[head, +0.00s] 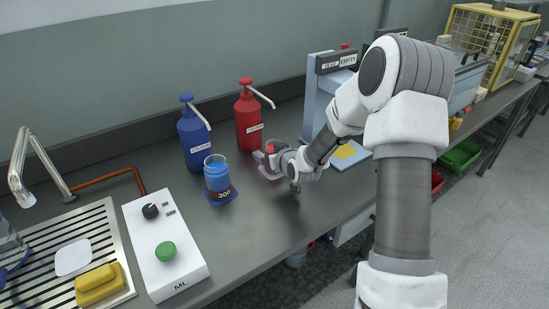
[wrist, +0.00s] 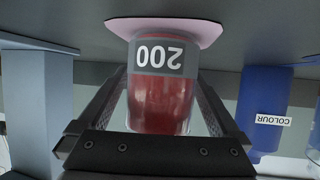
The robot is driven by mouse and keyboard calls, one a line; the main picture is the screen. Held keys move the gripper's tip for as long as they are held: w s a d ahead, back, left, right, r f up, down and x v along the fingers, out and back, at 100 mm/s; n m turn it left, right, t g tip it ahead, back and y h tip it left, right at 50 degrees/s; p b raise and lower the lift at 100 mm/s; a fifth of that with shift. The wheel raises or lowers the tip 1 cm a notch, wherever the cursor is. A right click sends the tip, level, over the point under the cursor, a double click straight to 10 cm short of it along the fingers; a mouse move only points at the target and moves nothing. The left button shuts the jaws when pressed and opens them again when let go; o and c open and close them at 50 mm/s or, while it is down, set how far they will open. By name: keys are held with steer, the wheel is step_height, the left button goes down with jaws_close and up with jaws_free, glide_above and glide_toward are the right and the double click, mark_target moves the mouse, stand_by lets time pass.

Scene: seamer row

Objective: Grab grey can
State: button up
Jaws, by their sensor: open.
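I make out no grey can in either view. My gripper (head: 275,158) is open above the bench, in front of the red pump bottle. In the wrist view, which is upside down, its two fingers (wrist: 158,100) stand either side of a clear container with red contents (wrist: 160,105) and a grey band marked 200. The container stands upright on a pink mat (wrist: 205,32). In the head view my gripper mostly hides the container, and the pink mat (head: 268,174) shows below it. I cannot tell whether either finger touches the container.
A blue-filled container marked 300 (head: 217,178) stands left of my gripper. Blue (head: 193,140) and red (head: 248,122) pump bottles stand behind. A pale blue machine (head: 316,95) marked EMPTY is close on the right. A white control box (head: 165,250) is front left.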

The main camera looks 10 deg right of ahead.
steer(key=shift+c, duration=0.3)
steer(key=c, duration=1.5)
steer(key=shift+r, duration=0.1)
